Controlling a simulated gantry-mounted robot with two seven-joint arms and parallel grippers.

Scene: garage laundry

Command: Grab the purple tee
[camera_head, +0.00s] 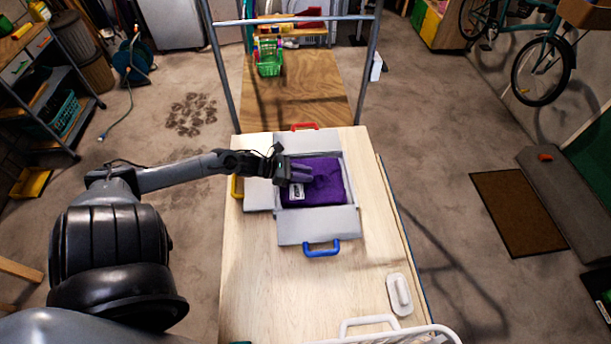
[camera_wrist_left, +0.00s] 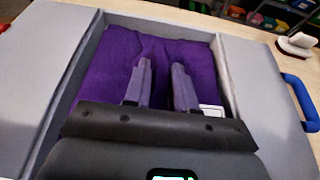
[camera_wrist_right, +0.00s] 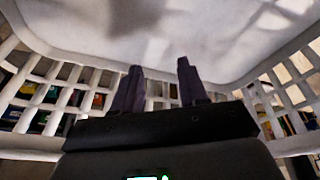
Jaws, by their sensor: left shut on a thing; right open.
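The purple tee (camera_head: 325,184) lies folded in an open grey box (camera_head: 318,225) on the pale wooden table. A white label shows on the tee near its left side. My left gripper (camera_head: 300,172) reaches in from the left over the tee. In the left wrist view, its fingers (camera_wrist_left: 161,78) are shut on a raised fold of the purple tee (camera_wrist_left: 110,65); the tee still lies mostly within the box walls. My right gripper (camera_wrist_right: 160,82) is open, inside or beside a white slatted basket (camera_wrist_right: 60,85). It does not show in the head view.
The box's flaps are folded outward, with a red handle (camera_head: 304,126), a blue handle (camera_head: 321,249) and a yellow handle (camera_head: 237,187). A white brush-like object (camera_head: 399,294) lies on the table at right. The white basket's rim (camera_head: 390,335) shows at the front. The table's front left is clear.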

